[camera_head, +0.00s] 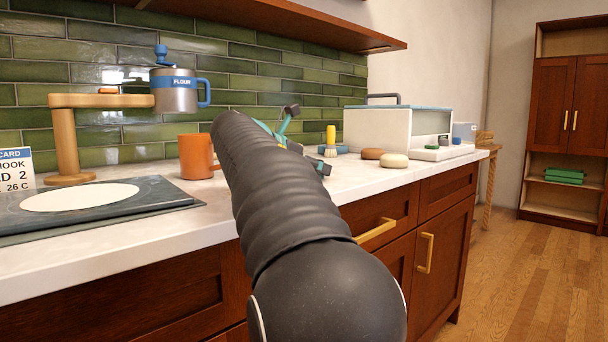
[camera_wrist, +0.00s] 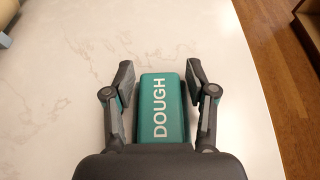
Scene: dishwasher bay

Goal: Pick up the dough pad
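The dough pad (camera_wrist: 165,105) is a teal-green block with "DOUGH" in white letters, lying on the pale counter in the wrist view. My gripper (camera_wrist: 160,74) is open, with one finger on each side of the pad. A gap of counter shows beside the pad at each fingertip, and the fingers do not appear to touch it. The pad's near end is hidden by the gripper body. In the head view my gripper (camera_head: 291,124) is partly behind my dark arm, and I cannot make out the pad there.
An orange mug (camera_head: 196,157) stands left of my arm. Further left are a dark board (camera_head: 150,196) and a wooden stand (camera_head: 66,140) with a flour canister (camera_head: 176,97). Right are a brush (camera_head: 331,140), two round buns (camera_head: 394,160) and a white box (camera_head: 385,130).

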